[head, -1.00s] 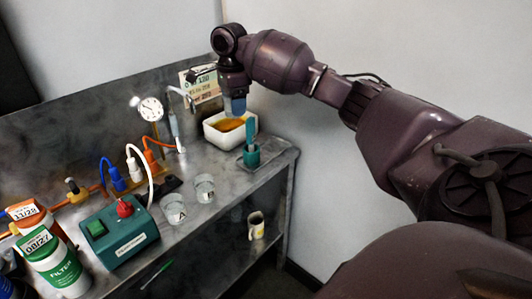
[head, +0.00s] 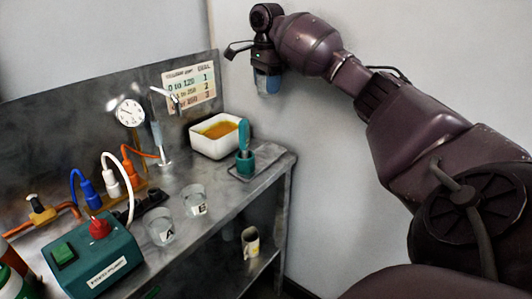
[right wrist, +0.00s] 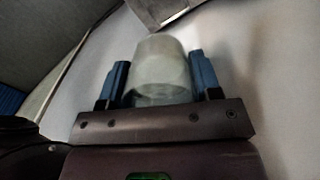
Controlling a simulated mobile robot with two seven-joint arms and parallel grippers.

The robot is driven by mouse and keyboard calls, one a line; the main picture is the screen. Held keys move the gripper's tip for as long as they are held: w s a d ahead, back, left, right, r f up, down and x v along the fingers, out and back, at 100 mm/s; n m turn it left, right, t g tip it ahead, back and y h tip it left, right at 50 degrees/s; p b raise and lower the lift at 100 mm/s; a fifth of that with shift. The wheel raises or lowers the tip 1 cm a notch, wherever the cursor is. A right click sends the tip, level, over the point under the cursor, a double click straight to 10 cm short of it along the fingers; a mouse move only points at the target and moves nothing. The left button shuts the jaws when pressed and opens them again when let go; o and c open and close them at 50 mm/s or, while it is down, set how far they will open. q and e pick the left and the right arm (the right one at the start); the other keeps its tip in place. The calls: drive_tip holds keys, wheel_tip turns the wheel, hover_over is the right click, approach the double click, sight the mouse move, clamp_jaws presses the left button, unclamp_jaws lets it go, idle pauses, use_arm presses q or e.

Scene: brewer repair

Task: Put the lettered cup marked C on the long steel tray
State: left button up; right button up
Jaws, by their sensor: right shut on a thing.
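My right gripper (head: 267,80) is shut on a clear cup, raised in front of the pale wall, above and to the right of the bench's far end. In the right wrist view the held cup (right wrist: 160,68) stands between the two blue fingers. Its letter cannot be read. On the bench stand a clear cup marked A (head: 160,230) and another lettered clear cup (head: 194,204), whose mark looks like B or E. I cannot make out a long steel tray for certain. My left gripper is not in view.
The steel bench (head: 222,195) holds a white basin (head: 208,147) with orange contents, a teal holder (head: 246,166) with a handled tool, and a green control box (head: 95,268). A mug (head: 250,242) stands on the lower shelf. Hoses and a gauge (head: 130,112) line the back.

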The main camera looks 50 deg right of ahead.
drive_tip(key=b, duration=0.4)
hover_over(267, 155)
wheel_tip(267, 155, down, 15)
drive_tip(key=shift+a+f, duration=0.1)
drive_tip(key=shift+f, duration=0.5)
wheel_tip(267, 155, down, 4)
drive_tip(key=shift+f+b, duration=0.1)
drive_tip(key=shift+b, duration=0.35)
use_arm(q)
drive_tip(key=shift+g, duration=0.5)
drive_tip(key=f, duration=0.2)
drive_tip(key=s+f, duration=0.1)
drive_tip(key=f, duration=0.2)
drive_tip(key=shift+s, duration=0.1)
use_arm(e)
drive_tip(key=shift+r, duration=0.2)
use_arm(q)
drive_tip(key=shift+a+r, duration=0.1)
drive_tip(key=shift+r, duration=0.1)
use_arm(e)
drive_tip(key=shift+f, duration=0.1)
drive_tip(key=o, duration=1)
drive_tip(key=shift+o, duration=0.2)
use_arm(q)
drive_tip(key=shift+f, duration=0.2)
